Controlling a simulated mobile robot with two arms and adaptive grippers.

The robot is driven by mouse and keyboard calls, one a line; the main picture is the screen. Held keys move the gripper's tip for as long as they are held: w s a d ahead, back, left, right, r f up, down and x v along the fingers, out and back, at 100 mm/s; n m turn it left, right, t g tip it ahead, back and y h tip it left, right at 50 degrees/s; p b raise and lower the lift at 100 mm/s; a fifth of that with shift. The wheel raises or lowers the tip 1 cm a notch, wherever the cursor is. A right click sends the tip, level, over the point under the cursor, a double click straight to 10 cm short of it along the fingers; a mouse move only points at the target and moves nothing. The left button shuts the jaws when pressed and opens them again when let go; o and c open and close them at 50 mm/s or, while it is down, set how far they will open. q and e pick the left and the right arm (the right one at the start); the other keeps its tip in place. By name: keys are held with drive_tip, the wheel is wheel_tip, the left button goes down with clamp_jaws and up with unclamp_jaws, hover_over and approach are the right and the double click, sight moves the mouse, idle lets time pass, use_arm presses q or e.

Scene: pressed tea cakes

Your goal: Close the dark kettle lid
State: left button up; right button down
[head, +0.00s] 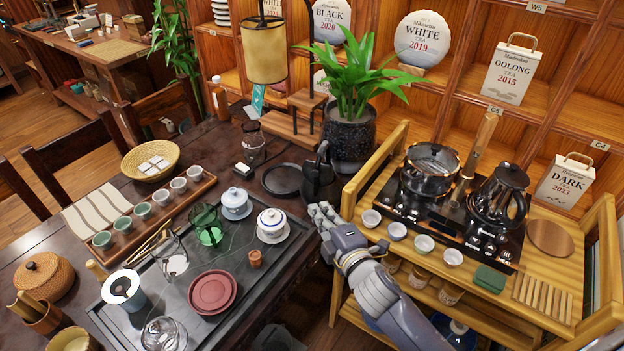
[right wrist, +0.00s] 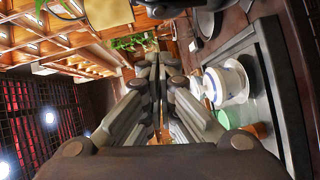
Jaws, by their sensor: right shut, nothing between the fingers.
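A small dark kettle (head: 317,182) stands on the dark table beside the black plant pot, in the head view. A dark part rises steeply from its top; I cannot tell whether it is the raised lid or the handle. My right gripper (head: 321,213) is just in front of the kettle on the near side, with its fingers shut and empty. I cannot tell whether they touch it. In the right wrist view the shut fingers (right wrist: 158,75) point away from the camera. A dark shape at the top edge there may be the kettle. My left gripper is not in view.
A white lidded bowl (head: 271,224) stands left of my right gripper; it also shows in the right wrist view (right wrist: 229,83). A potted plant (head: 350,140) is behind the kettle. A wooden cart (head: 405,128) with a glossy black kettle (head: 497,198) is at the right.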

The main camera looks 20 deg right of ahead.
sight(316, 175)
use_arm(q)
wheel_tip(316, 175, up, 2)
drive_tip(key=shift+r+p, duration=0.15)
drive_tip(key=shift+p, duration=1)
use_arm(e)
drive_tip(key=w+d+f, duration=0.1)
drive_tip(key=w+f, duration=0.1)
drive_tip(key=w, duration=1.1)
drive_tip(key=shift+d+f, duration=0.15)
drive_tip(key=shift+d, duration=0.15)
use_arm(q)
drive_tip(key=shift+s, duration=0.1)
use_arm(e)
drive_tip(key=shift+s, duration=0.1)
